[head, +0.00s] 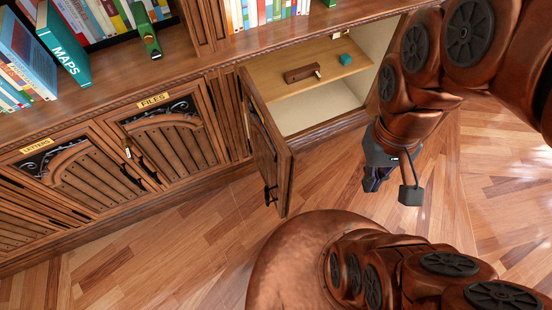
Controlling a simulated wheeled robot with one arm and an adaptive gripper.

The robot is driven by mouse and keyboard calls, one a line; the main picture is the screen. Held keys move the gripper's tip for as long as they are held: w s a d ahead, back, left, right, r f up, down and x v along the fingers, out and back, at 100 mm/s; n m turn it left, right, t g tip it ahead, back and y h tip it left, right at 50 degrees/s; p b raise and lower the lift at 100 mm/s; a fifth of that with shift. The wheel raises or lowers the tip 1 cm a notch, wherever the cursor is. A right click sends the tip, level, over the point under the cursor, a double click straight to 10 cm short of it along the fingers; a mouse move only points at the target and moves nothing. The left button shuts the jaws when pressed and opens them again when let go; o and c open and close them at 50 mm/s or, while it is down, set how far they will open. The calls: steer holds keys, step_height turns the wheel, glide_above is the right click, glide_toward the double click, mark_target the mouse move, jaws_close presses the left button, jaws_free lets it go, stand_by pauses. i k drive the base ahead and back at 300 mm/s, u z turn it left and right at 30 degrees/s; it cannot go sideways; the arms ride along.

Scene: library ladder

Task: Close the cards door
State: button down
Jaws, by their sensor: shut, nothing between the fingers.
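An open wooden cabinet door (266,150) swings out from the left side of an open compartment (300,112). I see the door almost edge-on, and a dark handle (270,194) is near its free edge. I cannot read a cards label on it. My gripper (375,182) hangs over the floor to the right of the door, in front of the opening's right end. It is shut and empty, apart from the door with a clear gap between them.
Inside the compartment, a shelf (290,82) holds a brown block (302,73) and a small teal piece (341,60). Closed doors labelled FILES (180,145) and LETTERS (100,180) are at left. Books such as MAPS (62,45) stand above. The wooden floor (170,235) is clear.

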mark_target(276, 162)
steer(key=k, duration=0.9)
steer(key=u, duration=1.85)
steer(key=i, duration=0.5)
